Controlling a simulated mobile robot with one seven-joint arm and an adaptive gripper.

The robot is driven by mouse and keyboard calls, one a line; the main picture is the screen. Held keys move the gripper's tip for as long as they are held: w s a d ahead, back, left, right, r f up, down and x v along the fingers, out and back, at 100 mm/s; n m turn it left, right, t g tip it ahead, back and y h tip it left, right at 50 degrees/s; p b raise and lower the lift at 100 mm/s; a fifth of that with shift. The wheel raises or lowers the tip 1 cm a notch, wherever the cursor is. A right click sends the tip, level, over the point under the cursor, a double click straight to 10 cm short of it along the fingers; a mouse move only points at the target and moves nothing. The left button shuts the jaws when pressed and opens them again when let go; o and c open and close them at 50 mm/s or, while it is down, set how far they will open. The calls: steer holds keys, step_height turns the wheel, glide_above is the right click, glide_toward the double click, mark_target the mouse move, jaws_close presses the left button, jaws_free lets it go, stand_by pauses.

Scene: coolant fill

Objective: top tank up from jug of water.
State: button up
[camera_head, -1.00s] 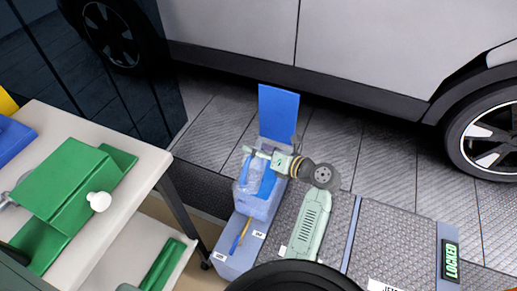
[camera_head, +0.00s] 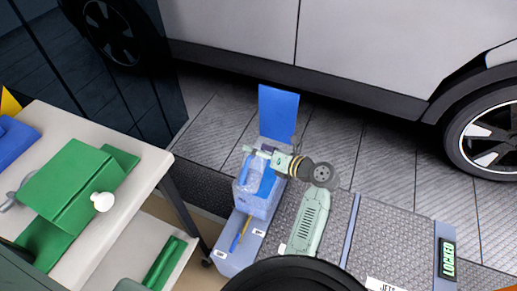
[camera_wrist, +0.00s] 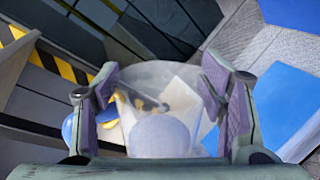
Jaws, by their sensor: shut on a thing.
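A clear jug (camera_wrist: 160,98) is between the fingers of my gripper (camera_wrist: 160,82) in the wrist view, which is shut on it. In the head view my gripper (camera_head: 257,152) holds the translucent jug (camera_head: 252,172) above or at the blue tank (camera_head: 262,205), whose flat blue lid (camera_head: 278,113) stands open behind it. The jug looks about upright. I cannot tell its water level or whether any water is flowing. The tank's opening and the level inside are mostly hidden by the jug and gripper.
A white bench (camera_head: 148,165) with a green box (camera_head: 68,180) stands at left. A car (camera_head: 300,45) is behind the tank. A low ledge with a yellow-handled tool (camera_head: 240,235) lies in front of the tank. A grey deck (camera_head: 400,235) marked LOCKED is at right.

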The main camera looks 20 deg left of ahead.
steer(key=shift+w+f+m+p, duration=0.2)
steer(key=shift+m+p, duration=0.1)
steer(key=shift+p, duration=1.4)
stand_by(0.7)
steer(key=shift+w+f+m+g, duration=0.25)
steer(key=shift+f+m+g, duration=0.2)
steer(key=shift+f, duration=0.1)
steer(key=shift+w+f+m+g, duration=0.25)
steer(key=shift+f+m+g, duration=0.1)
steer(key=shift+f+m, duration=0.15)
stand_by(0.5)
